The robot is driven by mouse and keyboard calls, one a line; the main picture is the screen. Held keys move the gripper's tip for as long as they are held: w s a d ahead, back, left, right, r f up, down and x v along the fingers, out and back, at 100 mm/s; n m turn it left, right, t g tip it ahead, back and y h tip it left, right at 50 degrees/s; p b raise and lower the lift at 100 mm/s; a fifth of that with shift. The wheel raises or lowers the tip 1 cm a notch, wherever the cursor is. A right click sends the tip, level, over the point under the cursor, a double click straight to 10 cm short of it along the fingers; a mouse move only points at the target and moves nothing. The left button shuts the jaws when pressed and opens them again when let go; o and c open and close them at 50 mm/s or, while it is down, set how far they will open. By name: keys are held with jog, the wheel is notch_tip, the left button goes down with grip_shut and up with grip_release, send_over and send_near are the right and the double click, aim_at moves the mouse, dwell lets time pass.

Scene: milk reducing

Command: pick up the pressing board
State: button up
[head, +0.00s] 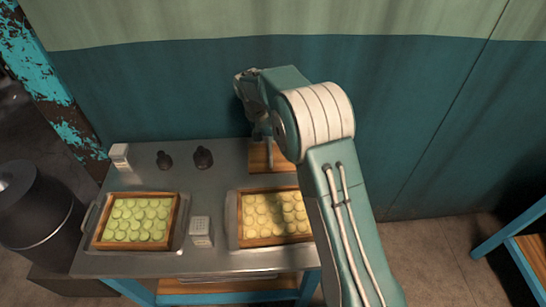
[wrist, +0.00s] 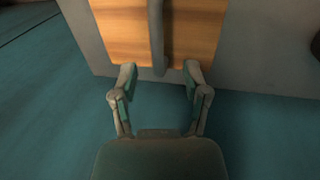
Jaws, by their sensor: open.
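The pressing board is a flat wooden board (head: 258,160) with a grey bar-like handle. It lies at the back of the metal table, partly hidden behind my arm in the head view. In the wrist view the board (wrist: 192,35) fills the top middle, and its handle (wrist: 157,38) runs down its centre. My gripper (wrist: 160,68) is open and empty, with one finger on each side of the handle's near end in the picture. Whether the fingers are at the handle's height I cannot tell. In the head view my gripper (head: 262,128) is above the board, partly hidden.
Two wooden trays of pale round pieces stand at the front left (head: 177,225) and front right (head: 240,222) of the metal table (head: 215,180). A white box (head: 201,232) sits between them. Another white box (head: 120,156) and two dark weights (head: 203,157) stand behind. A wall is close behind.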

aim_at(269, 147)
jog(key=f, duration=0.2)
jog(key=d+f, duration=0.1)
jog(key=f, duration=0.2)
jog(key=shift+s+d+f, duration=0.1)
jog(key=shift+d+f, duration=0.05)
jog(key=shift+f, duration=0.1)
grip_shut()
